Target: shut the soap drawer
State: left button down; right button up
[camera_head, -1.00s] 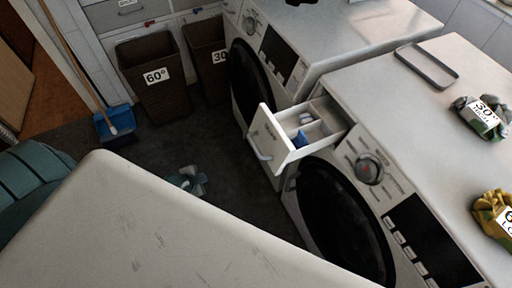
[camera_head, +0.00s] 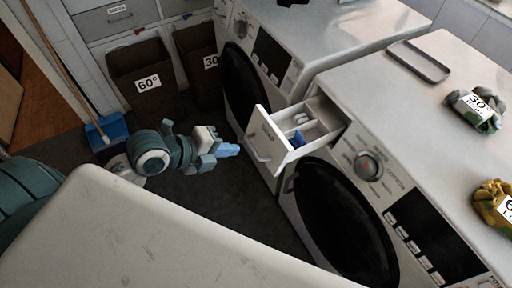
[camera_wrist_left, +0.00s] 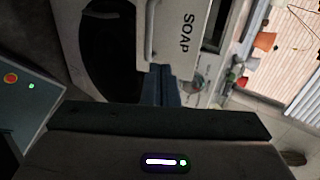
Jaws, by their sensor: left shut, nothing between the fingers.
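The soap drawer (camera_head: 282,135) of the nearer washing machine is pulled out, with its compartments showing and something blue inside. Its front carries a curved handle. In the left wrist view the drawer front with the word SOAP (camera_wrist_left: 178,38) is ahead, its handle (camera_wrist_left: 149,30) to the left of the word. My left gripper (camera_head: 230,150) is shut and empty, a short way left of the drawer front and apart from it. Its fingertips also show in the left wrist view (camera_wrist_left: 161,82). My right gripper is out of view.
The machine's top (camera_head: 400,95) holds a grey tray (camera_head: 418,60) and cloth bundles tagged 30° (camera_head: 474,108) and 60 (camera_head: 492,200). A second washer (camera_head: 330,30) stands behind. Dark baskets (camera_head: 140,75) and a blue dustpan (camera_head: 106,132) are at the left.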

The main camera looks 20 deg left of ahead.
pick_arm(q)
jog(key=p, duration=0.2)
send_near(267, 148)
jog(key=shift+x, duration=3.15)
jog(key=shift+f, duration=0.15)
